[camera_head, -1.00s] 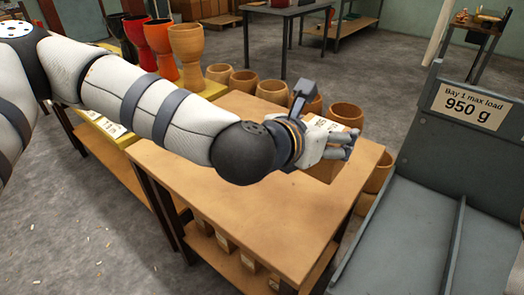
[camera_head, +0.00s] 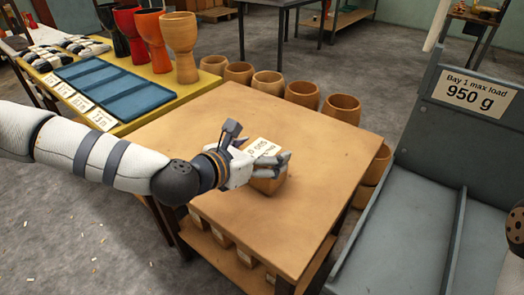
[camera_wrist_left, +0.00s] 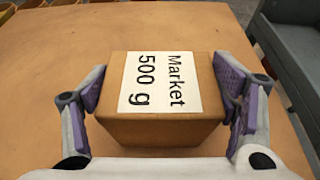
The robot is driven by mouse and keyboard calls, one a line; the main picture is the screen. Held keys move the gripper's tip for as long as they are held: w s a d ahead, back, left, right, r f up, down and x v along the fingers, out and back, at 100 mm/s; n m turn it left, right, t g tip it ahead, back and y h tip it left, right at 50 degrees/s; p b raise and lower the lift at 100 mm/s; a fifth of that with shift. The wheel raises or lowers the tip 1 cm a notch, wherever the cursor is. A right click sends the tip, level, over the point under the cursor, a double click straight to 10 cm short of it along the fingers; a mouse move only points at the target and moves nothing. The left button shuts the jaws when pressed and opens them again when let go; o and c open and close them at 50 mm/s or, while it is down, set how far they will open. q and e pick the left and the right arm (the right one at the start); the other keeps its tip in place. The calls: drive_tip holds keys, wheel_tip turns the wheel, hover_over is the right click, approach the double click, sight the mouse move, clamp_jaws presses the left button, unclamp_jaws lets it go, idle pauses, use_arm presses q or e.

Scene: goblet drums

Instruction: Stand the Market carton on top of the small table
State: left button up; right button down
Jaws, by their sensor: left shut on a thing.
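The Market carton (camera_head: 265,184) is a small brown box with a white label on top reading "Market 500 g". It is upright over the wooden tabletop (camera_head: 325,160) in front of me; whether its base touches is unclear. My left gripper (camera_head: 279,165) is shut on it. In the left wrist view the carton (camera_wrist_left: 160,100) sits level between the two purple-padded fingers (camera_wrist_left: 164,92), label up. My right gripper is not in view. Which table is the small table is not certain; a dark grey table (camera_head: 282,4) stands further back.
Clay-coloured cups (camera_head: 268,84) line the wooden table's far side. A yellow stand (camera_head: 140,112) at left bears a blue tray (camera_head: 120,85) and goblet drums (camera_head: 180,45). A grey bay (camera_head: 405,225) marked "950 g" is at right. Similar cartons (camera_head: 222,237) stand on the shelf below the tabletop.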

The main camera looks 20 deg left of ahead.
use_arm(q)
drive_tip(key=shift+f, duration=0.1)
drive_tip(key=o, duration=1.6)
drive_tip(key=shift+o, duration=0.2)
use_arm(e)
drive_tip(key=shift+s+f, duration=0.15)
use_arm(q)
drive_tip(key=shift+r, duration=0.35)
drive_tip(key=p+v, duration=0.2)
drive_tip(key=v, duration=0.9)
drive_tip(key=shift+s+a+p, duration=0.2)
drive_tip(key=shift+s+p, duration=0.15)
drive_tip(key=shift+s, duration=0.05)
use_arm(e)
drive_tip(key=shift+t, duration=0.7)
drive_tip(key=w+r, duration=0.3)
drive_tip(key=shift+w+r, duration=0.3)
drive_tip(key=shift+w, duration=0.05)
